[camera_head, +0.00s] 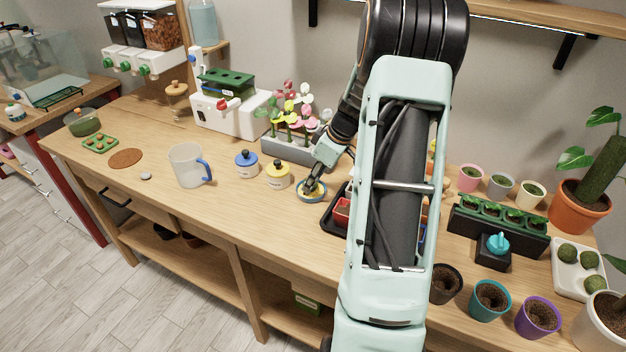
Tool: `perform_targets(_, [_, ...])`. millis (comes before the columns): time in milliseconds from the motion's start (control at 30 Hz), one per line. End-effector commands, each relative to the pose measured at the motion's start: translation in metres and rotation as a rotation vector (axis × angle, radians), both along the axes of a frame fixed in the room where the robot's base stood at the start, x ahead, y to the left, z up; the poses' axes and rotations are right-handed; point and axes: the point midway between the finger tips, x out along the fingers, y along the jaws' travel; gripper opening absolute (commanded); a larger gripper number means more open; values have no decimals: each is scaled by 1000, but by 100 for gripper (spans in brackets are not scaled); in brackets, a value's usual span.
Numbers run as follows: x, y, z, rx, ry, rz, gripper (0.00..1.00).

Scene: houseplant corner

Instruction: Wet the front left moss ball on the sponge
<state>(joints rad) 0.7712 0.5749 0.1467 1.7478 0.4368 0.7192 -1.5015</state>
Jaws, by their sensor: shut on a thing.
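My gripper (313,184) points down into a small blue-rimmed dish (311,202) on the bench. The dish holds a yellow sponge (320,194). My gripper is shut on a small dark thing at the sponge, most likely a moss ball; the fingers hide most of it. I cannot tell whether it touches the sponge. A white tray (559,267) at the far right holds green moss balls (568,252). Three show there, two at the back and one at the front right. The front left place looks bare.
Blue-lidded (246,164) and yellow-lidded (278,175) jars stand just left of the dish. A dark tray (332,220) is close on its right, partly behind my arm. A flower planter (292,149) stands behind. A clear jug (187,166) is farther left.

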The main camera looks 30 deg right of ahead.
Motion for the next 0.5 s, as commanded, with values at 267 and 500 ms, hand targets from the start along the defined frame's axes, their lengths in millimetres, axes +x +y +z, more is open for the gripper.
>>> perform_targets(267, [-2, 1, -3, 3, 6, 1, 9])
perform_targets(500, [-2, 1, 10, 3, 4, 1, 9])
